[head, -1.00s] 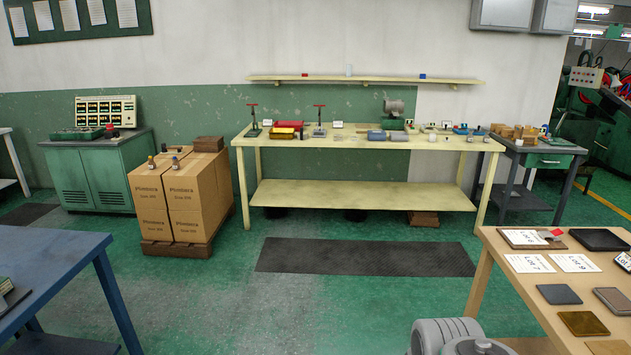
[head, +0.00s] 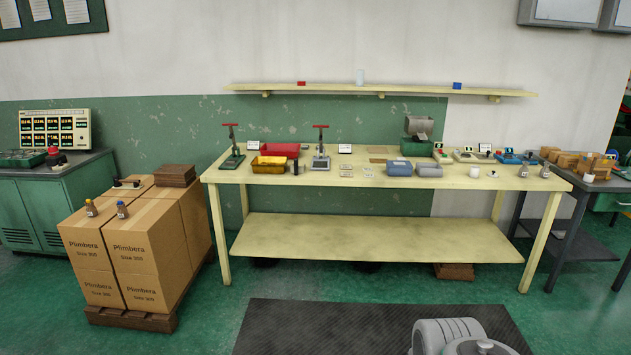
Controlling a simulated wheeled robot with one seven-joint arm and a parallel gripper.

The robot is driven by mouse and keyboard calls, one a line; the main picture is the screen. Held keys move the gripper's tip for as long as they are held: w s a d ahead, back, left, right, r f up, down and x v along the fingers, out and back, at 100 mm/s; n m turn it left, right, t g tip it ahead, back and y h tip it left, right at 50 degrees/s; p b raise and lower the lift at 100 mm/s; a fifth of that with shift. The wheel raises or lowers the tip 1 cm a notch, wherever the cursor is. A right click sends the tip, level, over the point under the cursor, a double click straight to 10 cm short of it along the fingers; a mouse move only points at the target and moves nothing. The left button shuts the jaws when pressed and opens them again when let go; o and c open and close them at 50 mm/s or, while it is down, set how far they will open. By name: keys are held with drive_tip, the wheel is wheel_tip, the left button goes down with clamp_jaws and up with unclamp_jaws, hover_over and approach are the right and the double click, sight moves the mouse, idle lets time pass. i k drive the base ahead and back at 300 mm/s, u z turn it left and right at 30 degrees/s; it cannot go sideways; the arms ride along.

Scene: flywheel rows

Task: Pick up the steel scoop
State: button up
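I cannot make out a steel scoop for certain. Small items stand along the cream workbench (head: 370,228), too small for me to single out a scoop among them. A grey metal drum-like part on a green machine (head: 418,135) stands at the back. Part of my own arm shows at the bottom right; my gripper is not in view.
Stacked cartons (head: 137,250) on a pallet stand left of the bench, with a green cabinet (head: 60,205) beyond. A dark side table (head: 600,185) adjoins the bench at the right. A dark mat (head: 310,328) lies on open floor in front. A wall shelf (head: 420,90) hangs above.

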sight(296, 168)
drive_tip(key=i, duration=3.5)
drive_tip(key=u, duration=2.25)
drive_tip(key=i, duration=0.5)
drive_tip(key=z, duration=0.1)
